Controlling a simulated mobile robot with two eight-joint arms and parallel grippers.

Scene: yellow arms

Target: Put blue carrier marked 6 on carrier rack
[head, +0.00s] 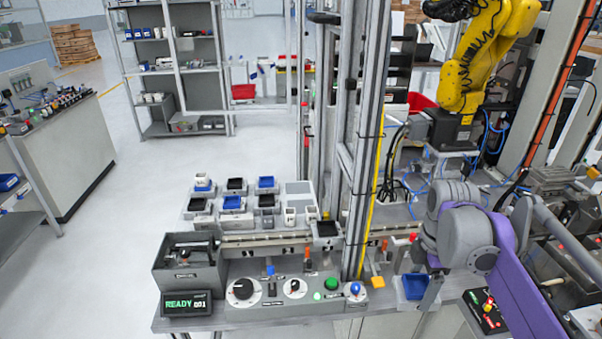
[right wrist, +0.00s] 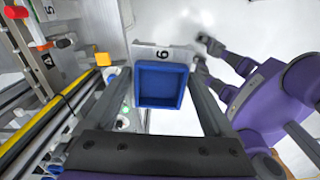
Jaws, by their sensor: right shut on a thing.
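The blue carrier marked 6 (head: 414,287) is a pale block with a blue open tray on top, at the right end of the console. It also shows in the right wrist view (right wrist: 162,84), with its "6" label facing up beside the tray. My right gripper (right wrist: 163,100) is shut on it, one finger along each side. The tray looks empty and about level. I cannot tell whether the carrier's underside touches anything. The carrier rack (head: 297,188) stands behind the console, holding several carriers with black, blue and white tops.
A metal post (head: 366,150) and a yellow pole (head: 371,185) stand between the carrier and the rack. A conveyor (head: 270,238) with a black-topped carrier (head: 325,229) runs in front of the rack. The console (head: 270,292) has knobs and buttons. A yellow robot arm (head: 485,55) stands behind.

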